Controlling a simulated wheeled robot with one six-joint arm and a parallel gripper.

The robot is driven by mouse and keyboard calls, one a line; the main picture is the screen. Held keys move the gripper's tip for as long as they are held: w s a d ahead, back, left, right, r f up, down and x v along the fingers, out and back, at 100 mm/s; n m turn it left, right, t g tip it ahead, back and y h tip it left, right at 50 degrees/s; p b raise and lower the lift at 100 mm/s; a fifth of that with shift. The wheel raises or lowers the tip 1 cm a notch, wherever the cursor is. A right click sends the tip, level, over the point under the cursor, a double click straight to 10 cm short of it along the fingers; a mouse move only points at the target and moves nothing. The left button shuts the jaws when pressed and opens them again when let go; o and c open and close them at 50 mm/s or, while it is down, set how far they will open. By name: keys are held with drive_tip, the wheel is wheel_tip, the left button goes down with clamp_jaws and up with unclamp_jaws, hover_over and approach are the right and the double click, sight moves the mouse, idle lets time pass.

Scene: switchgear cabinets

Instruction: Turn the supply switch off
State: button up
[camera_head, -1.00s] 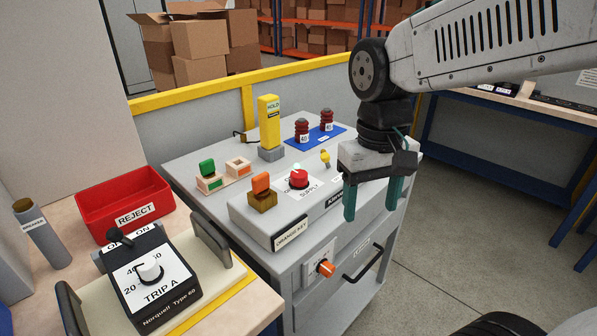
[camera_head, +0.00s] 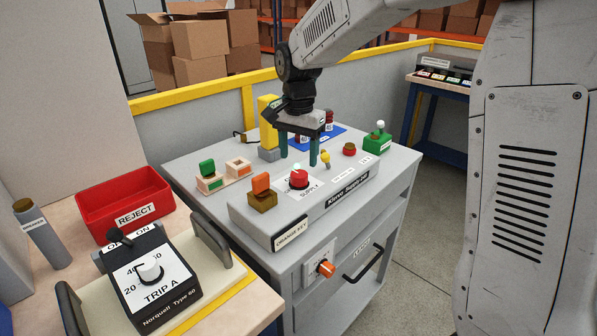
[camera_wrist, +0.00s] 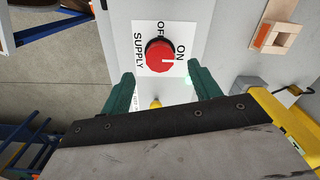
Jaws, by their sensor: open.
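The supply switch is a red round knob (camera_head: 299,180) on a white SUPPLY plate on top of the grey control box. In the wrist view the knob (camera_wrist: 159,56) lies ahead of and between my two fingers, with OFF and ON printed around it. Its white mark points to the ON side. My gripper (camera_head: 299,161) is open and empty, its dark green fingers pointing down just behind and above the knob in the head view. It also shows at the bottom of the wrist view (camera_wrist: 160,72). I see no contact with the knob.
An orange key (camera_head: 261,184) stands left of the switch. A small yellow piece (camera_head: 325,158) and a red button (camera_head: 349,149) are to its right. A yellow HOLD post (camera_head: 268,112) stands behind. An orange-handled switch (camera_head: 326,268) is on the cart front.

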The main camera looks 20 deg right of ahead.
sight(298, 174)
wheel_tip(298, 174, down, 6)
drive_tip(key=shift+r, duration=0.15)
drive_tip(key=c, duration=1)
